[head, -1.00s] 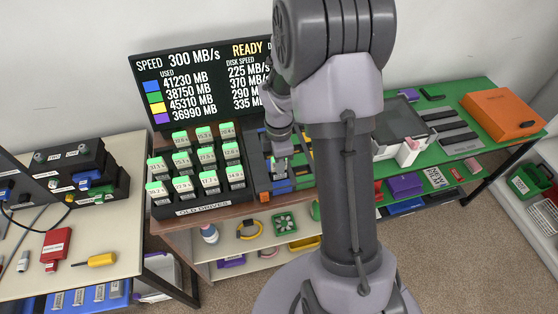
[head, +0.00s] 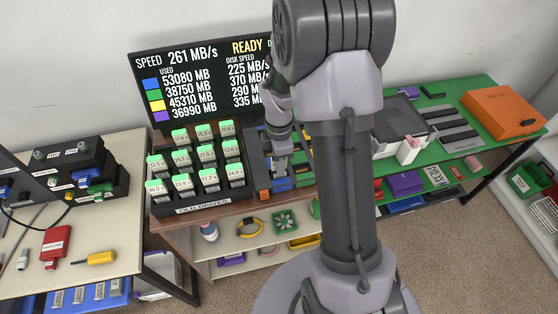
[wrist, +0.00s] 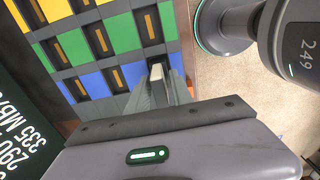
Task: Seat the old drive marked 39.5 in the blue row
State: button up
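The blue row (wrist: 93,84) is the lowest row of the slot board in the wrist view. In the head view its front blue part (head: 282,186) shows beside the rack. My gripper (wrist: 158,76) is pointed down at the right-end slot of the blue row. Its fingers are close together around the pale end of a narrow drive (wrist: 157,71), which sits at that slot. The fingers hide most of this drive and its label, so I cannot read its number. In the head view my gripper (head: 280,168) is low over the board.
The black rack of old drives (head: 200,208) stands left of the board, with several green-topped drives. The display (head: 200,85) stands behind it and reads 261 MB/s and READY. My own arm hides the board's right part. A grey-and-white box (head: 400,140) stands further right.

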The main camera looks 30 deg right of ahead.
jog(key=o, duration=0.5)
jog(key=shift+o, duration=0.2)
